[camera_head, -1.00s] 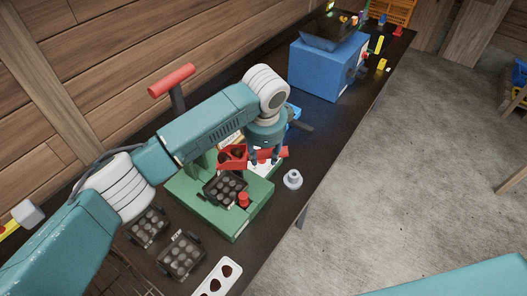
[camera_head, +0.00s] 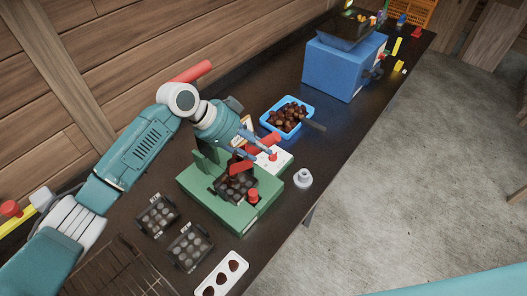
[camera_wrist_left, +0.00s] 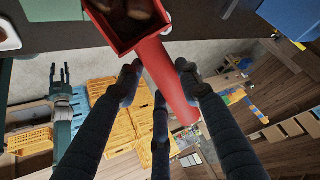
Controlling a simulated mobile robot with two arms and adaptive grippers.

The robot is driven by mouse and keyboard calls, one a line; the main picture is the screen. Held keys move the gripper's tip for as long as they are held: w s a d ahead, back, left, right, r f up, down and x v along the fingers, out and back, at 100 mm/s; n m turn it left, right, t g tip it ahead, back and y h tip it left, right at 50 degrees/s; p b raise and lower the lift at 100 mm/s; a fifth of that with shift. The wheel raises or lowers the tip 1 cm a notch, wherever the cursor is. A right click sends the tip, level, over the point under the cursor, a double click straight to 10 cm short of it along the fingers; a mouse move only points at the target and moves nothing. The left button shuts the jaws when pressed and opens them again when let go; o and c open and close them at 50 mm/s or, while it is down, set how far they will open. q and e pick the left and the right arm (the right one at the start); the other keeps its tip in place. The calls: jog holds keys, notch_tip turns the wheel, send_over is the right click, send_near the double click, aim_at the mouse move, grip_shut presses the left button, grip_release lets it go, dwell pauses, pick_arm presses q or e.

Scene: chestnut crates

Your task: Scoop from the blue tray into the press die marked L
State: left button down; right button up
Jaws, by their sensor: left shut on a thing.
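My left gripper (camera_head: 254,147) is shut on the handle of a red scoop (camera_head: 241,168), held tilted over the dark press die (camera_head: 222,189) in the green press. In the left wrist view, the scoop (camera_wrist_left: 151,49) still holds brown chestnuts (camera_wrist_left: 128,12). Dark brown shapes show below the scoop in the head view; whether they lie in the die is unclear. The blue tray (camera_head: 264,126) of chestnuts (camera_head: 288,113) stands farther back. I cannot read an L on any die. My right gripper (camera_wrist_left: 59,76) looks open and empty in the left wrist view.
Two more dark dies (camera_head: 157,216) and (camera_head: 188,247) lie left of the green press (camera_head: 228,217). A white mold strip (camera_head: 222,273) is in front. A grey knob-like part (camera_head: 303,179) stands right of the press. A blue machine (camera_head: 340,68) stands at the back.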

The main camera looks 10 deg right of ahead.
pick_arm(q)
jog(key=shift+w+a+h+b, duration=0.1)
jog(key=shift+a+h+b, duration=0.3)
jog(key=shift+a, duration=0.1)
jog(key=shift+w+a+r+h+b, duration=0.15)
jog(key=shift+a+r+h+b, duration=0.35)
jog(key=shift+a+h+b, duration=0.55)
jog(key=shift+w+a+r+n+g+h+b, duration=0.2)
jog(key=shift+a+r+h+b, duration=0.4)
jog(key=shift+b, duration=0.75)
jog(key=shift+w+a+r+n+g+h+b, duration=0.1)
jog(key=shift+a+r+g+h+b, duration=0.15)
jog(key=shift+a+h+b, duration=0.8)
jog(key=shift+d+y+b, duration=0.25)
jog(key=shift+y+b, duration=0.05)
jog(key=shift+y, duration=0.1)
